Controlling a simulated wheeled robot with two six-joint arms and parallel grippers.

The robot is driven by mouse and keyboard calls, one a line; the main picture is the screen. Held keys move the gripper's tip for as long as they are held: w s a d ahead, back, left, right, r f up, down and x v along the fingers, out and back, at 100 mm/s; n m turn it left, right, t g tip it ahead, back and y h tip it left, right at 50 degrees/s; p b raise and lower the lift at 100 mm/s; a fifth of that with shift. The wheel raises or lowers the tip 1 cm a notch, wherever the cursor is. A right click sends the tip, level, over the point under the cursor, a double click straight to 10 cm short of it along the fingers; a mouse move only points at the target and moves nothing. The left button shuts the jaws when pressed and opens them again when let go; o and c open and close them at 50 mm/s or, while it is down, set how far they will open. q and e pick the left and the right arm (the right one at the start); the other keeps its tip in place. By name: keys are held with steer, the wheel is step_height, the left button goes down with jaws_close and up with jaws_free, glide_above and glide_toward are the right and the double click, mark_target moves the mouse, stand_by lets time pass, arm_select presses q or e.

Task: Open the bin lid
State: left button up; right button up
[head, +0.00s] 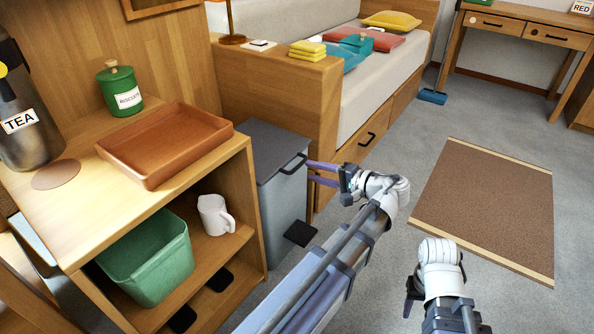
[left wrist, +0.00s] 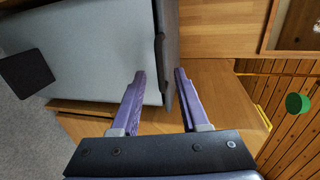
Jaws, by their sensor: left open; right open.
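The grey bin (head: 283,204) stands between the wooden shelf unit and the bed frame. Its darker lid (head: 268,142) lies flat and closed, with a black handle (head: 293,164) at the front edge. My left gripper (head: 311,172) is open, its purple fingers pointing at the handle from the right. In the left wrist view my left gripper (left wrist: 160,73) has a fingertip on either side of the lid's edge (left wrist: 169,35), with the handle (left wrist: 160,48) just ahead. I cannot tell whether they touch. My right gripper (head: 411,296) is low at the front, partly seen, away from the bin.
The shelf unit left of the bin holds a brown tray (head: 160,150), a green biscuit tin (head: 120,90), a green tub (head: 150,262) and a white jug (head: 215,214). A black pedal (head: 300,233) sticks out at the bin's foot. Carpet and a brown mat (head: 485,205) lie right.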

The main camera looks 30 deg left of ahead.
mark_target(298, 168)
arm_select(q)
steer(key=b+x, duration=0.1)
steer(key=x, duration=0.5)
steer(key=shift+a+f, duration=0.1)
steer(key=shift+a, duration=0.2)
jaws_close()
stand_by(1.2)
